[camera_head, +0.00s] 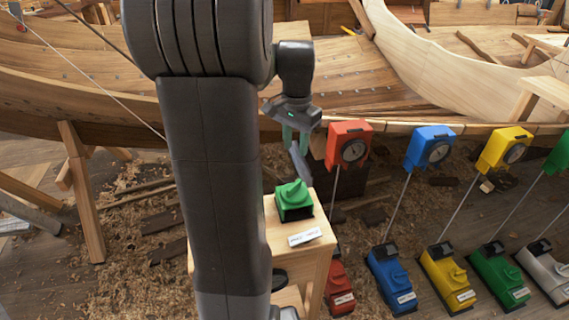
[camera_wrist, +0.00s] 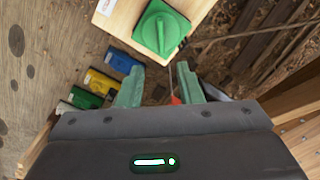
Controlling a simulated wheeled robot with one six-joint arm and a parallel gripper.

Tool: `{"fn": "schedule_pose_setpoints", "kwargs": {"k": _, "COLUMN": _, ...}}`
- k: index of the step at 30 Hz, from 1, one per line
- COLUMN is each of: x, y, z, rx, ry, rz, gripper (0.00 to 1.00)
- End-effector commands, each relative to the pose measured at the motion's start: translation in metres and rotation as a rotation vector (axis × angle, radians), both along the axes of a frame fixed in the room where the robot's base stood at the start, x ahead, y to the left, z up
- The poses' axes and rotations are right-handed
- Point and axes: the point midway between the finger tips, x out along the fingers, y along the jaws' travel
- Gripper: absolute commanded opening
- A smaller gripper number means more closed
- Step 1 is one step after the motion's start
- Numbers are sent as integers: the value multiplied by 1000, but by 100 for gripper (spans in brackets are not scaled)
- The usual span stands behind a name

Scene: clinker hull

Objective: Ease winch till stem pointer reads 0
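A green box with a green turning knob (camera_head: 294,199) sits on a small wooden stand (camera_head: 321,250); it also shows in the wrist view (camera_wrist: 160,30). A white label (camera_head: 305,237) is in front of it, its text too small to read. My gripper (camera_head: 295,141) is above and behind the knob, apart from it. In the wrist view its green fingers (camera_wrist: 160,88) are spread with no object clearly held. Dial gauges stand on thin rods: red (camera_head: 348,146), blue (camera_head: 430,147), yellow (camera_head: 503,149), green (camera_head: 563,154). I cannot tell which is the stem pointer, nor read the dials.
The wooden hull (camera_head: 80,100) runs behind, on a wooden prop (camera_head: 84,195). The gauge rods stand right of the stand.

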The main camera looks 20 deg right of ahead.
Motion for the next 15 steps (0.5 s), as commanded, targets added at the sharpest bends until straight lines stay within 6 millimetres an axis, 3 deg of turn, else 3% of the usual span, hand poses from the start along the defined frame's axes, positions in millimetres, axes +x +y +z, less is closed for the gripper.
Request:
{"fn": "schedule_pose_setpoints", "kwargs": {"k": 5, "x": 2, "y": -1, "z": -10, "rx": 7, "ry": 1, "rz": -11, "gripper": 33}}
{"fn": "schedule_pose_setpoints", "kwargs": {"k": 15, "x": 1, "y": 0, "z": -78, "rx": 7, "ry": 4, "rz": -9, "gripper": 33}}
